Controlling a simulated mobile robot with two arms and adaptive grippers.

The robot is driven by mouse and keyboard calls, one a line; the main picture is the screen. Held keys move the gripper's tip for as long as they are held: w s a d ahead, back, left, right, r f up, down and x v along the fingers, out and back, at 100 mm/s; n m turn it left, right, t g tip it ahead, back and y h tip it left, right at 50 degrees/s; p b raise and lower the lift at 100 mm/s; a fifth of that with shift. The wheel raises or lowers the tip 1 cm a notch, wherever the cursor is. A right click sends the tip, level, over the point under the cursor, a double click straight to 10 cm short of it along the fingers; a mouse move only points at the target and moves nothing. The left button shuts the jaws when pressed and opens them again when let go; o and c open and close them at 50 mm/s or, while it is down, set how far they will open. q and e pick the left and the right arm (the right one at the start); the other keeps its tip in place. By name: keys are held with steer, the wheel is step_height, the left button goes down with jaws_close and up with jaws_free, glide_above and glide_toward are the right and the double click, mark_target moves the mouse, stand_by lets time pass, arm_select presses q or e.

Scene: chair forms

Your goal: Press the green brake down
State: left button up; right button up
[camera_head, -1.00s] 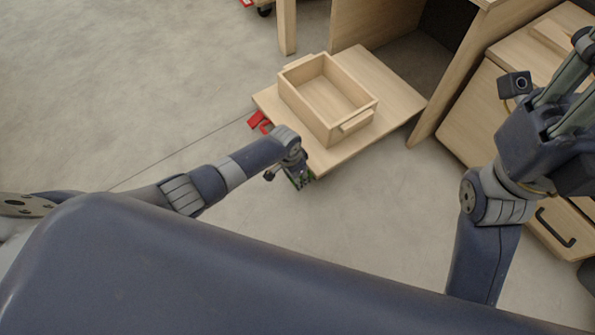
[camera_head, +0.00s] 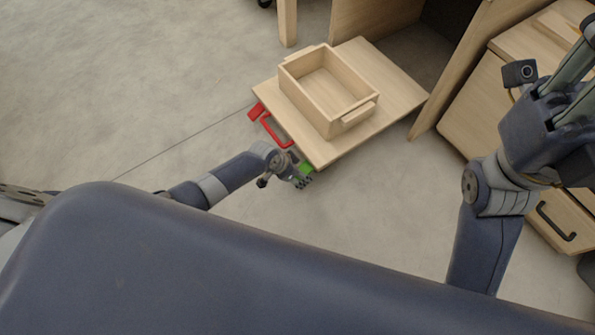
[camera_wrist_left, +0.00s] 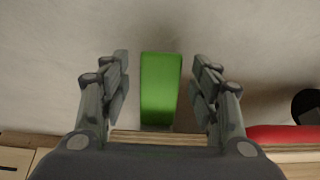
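The green brake (camera_head: 306,166) is a small green tab at the near edge of a wooden platform cart (camera_head: 405,92). In the left wrist view the green brake (camera_wrist_left: 160,88) stands upright in the middle, between the spread fingers of my left gripper (camera_wrist_left: 161,85). The fingers are open, with a gap on both sides of the tab. In the head view my left gripper (camera_head: 302,180) is at the cart's near corner, partly over the brake. My right gripper (camera_head: 585,75) is raised at the right edge, its fingertips cut off by the frame.
A wooden box with handles (camera_head: 325,90) sits on the cart. A red handle (camera_head: 275,130) and a red tab (camera_head: 256,111) are on the cart's left edge. A wooden desk (camera_head: 470,50) and drawer cabinet (camera_head: 490,110) stand at right. The floor to the left is clear.

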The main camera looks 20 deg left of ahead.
arm_select(q)
steer(key=v, duration=1.2)
stand_by(0.7)
